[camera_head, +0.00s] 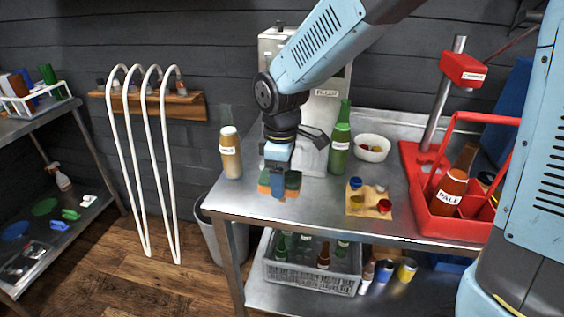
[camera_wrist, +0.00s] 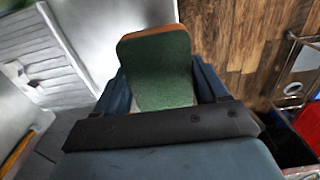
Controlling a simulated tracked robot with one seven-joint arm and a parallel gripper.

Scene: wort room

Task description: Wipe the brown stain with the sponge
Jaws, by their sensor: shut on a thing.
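My gripper (camera_head: 278,182) points down over the left part of the steel table in the head view. It is shut on the sponge (camera_head: 292,181), which has a green face and an orange side. In the wrist view the sponge (camera_wrist: 160,68) sits between the two fingers of my gripper (camera_wrist: 163,85), its green face toward the camera. The sponge is at or just above the tabletop; I cannot tell if it touches. No brown stain shows clearly in either view; the gripper and sponge may hide it.
A pale-capped bottle (camera_head: 231,154) stands left of my gripper, and a green bottle (camera_head: 340,140) stands right of it. A white bowl (camera_head: 372,148), a small board with coloured caps (camera_head: 368,198) and a red carrier (camera_head: 455,213) are farther right. The table's front edge (camera_head: 330,232) is close.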

